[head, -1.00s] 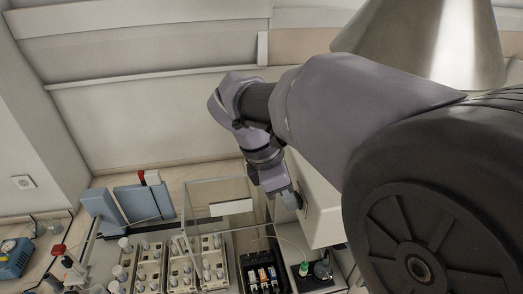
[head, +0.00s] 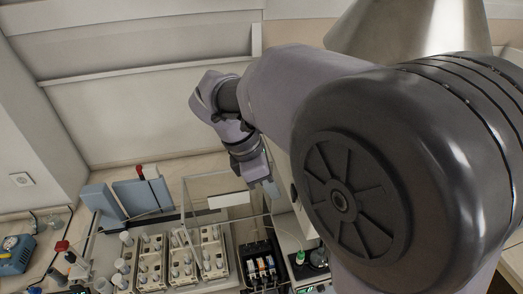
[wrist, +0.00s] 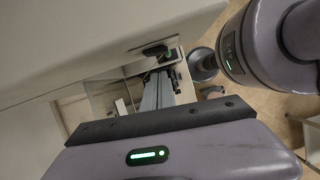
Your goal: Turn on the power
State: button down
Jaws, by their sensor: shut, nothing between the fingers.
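The white instrument housing (wrist: 90,45) fills the upper left of the wrist view. On it is a dark green, knob-like switch (wrist: 155,52); I cannot tell its on or off position. In the head view a dark spot on the housing, likely this switch (head: 294,195), shows beside my arm. My gripper (head: 272,188) is shut and empty, left of that spot with a small gap. In the wrist view its grey-blue fingers (wrist: 158,92) lie together just below the switch, apart from it as far as I can see. Most of the housing is hidden by my arm in the head view.
A clear-walled sampler enclosure (head: 228,202) stands left of my gripper, with racks of vials (head: 183,260) in front. A black pump block (head: 260,265) and a green-capped bottle (head: 300,257) sit below.

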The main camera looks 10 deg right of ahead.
jog(key=a+b+v, duration=0.1)
jog(key=b+v, duration=0.1)
jog(key=v, duration=0.8)
jog(key=shift+s+a+m, duration=0.3)
jog(key=shift+a+m, duration=0.1)
jog(key=s+d+f+b, duration=0.1)
jog(key=d+f+b, duration=0.1)
jog(key=d+f, duration=0.5)
jog(key=shift+b+x, duration=0.35)
jog(key=shift+x, duration=0.75)
